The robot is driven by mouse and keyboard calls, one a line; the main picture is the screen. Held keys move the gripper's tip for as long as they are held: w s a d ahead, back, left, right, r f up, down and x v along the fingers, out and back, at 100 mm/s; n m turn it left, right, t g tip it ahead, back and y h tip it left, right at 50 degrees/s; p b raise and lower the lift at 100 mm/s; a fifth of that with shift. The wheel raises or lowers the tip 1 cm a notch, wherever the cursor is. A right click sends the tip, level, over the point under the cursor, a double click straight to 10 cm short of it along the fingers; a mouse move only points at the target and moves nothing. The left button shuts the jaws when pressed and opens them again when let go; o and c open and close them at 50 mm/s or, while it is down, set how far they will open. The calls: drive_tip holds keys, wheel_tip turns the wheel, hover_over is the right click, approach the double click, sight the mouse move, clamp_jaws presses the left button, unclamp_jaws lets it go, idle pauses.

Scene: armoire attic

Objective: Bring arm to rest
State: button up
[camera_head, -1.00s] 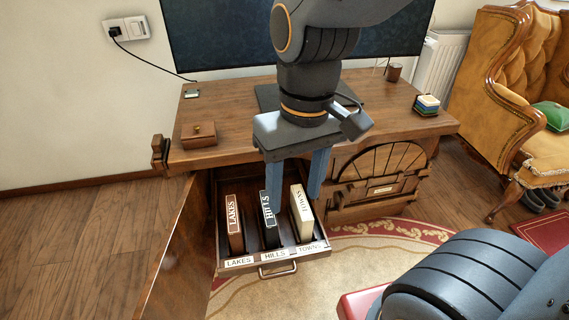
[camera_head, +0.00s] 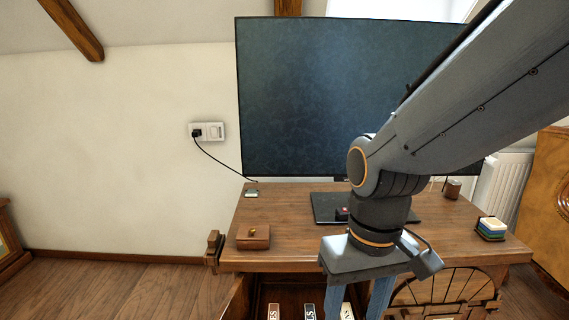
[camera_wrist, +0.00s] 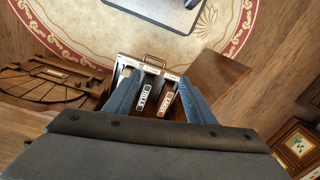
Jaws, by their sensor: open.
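My gripper (camera_head: 371,303) hangs pointing down in front of the desk, and its fingertips are cut off by the lower edge of the head view. In the wrist view its two blue fingers (camera_wrist: 160,98) stand apart with nothing held between them. The HILLS book (camera_wrist: 145,98) and the LAKES book (camera_wrist: 167,103) are readable there. The TOWNS book (camera_head: 347,312) shows only its top in the head view.
The wooden desk (camera_head: 290,215) bears a small box (camera_head: 253,237), a dark laptop-like pad (camera_head: 325,207) and a coaster stack (camera_head: 491,228). A large dark screen (camera_head: 300,100) stands behind. A round rug (camera_wrist: 75,30) lies on the floor. Open air is left of the desk.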

drive_tip(key=d+r+m+p, duration=0.2)
drive_tip(key=d+r+p, duration=0.6)
drive_tip(key=p, duration=0.7)
drive_tip(key=shift+s+d+r+m+h+p, duration=0.2)
drive_tip(key=shift+r+m+h+p, duration=0.1)
drive_tip(key=shift+r, duration=0.15)
drive_tip(key=shift+r, duration=0.1)
drive_tip(key=shift+c, duration=0.4)
